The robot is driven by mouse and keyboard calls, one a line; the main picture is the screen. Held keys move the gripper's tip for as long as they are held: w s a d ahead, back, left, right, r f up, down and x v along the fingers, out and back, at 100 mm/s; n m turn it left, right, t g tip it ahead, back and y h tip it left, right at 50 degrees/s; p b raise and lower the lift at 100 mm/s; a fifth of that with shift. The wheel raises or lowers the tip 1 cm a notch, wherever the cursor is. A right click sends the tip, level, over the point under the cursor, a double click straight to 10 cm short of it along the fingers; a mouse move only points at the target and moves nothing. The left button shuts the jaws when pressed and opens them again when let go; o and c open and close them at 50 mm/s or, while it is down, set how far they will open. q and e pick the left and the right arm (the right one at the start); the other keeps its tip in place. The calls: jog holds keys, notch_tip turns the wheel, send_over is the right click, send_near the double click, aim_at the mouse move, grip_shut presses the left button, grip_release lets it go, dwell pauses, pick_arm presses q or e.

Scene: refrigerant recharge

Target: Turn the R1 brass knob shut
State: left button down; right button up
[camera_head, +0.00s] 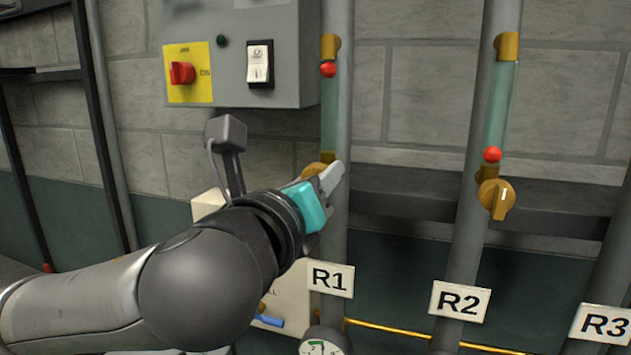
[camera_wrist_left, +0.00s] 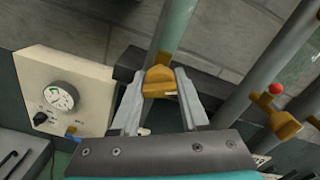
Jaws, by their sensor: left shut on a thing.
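The R1 brass knob (camera_head: 313,170) sits on the left grey pipe, above the R1 label (camera_head: 331,279) and below a sight tube with a red ball (camera_head: 328,69) near its top. My left gripper (camera_head: 332,177) is at this knob and covers much of it in the head view. In the left wrist view the brass knob (camera_wrist_left: 160,83) lies between the two fingers of my left gripper (camera_wrist_left: 158,98), which is shut on it. My right gripper is not in view.
The R2 brass knob (camera_head: 497,198) is on the pipe to the right, with its red ball (camera_head: 492,154) low in the tube. A grey control box (camera_head: 240,60) with a red switch hangs above my left arm. A gauge (camera_head: 320,345) is below the R1 label.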

pick_arm(q)
jog(key=n, duration=0.6)
jog(key=shift+n, duration=0.3)
jog(key=n+p, duration=0.2)
jog(key=n, duration=0.4)
jog(key=shift+r, duration=0.15)
jog(key=shift+c, duration=2.3)
grip_release()
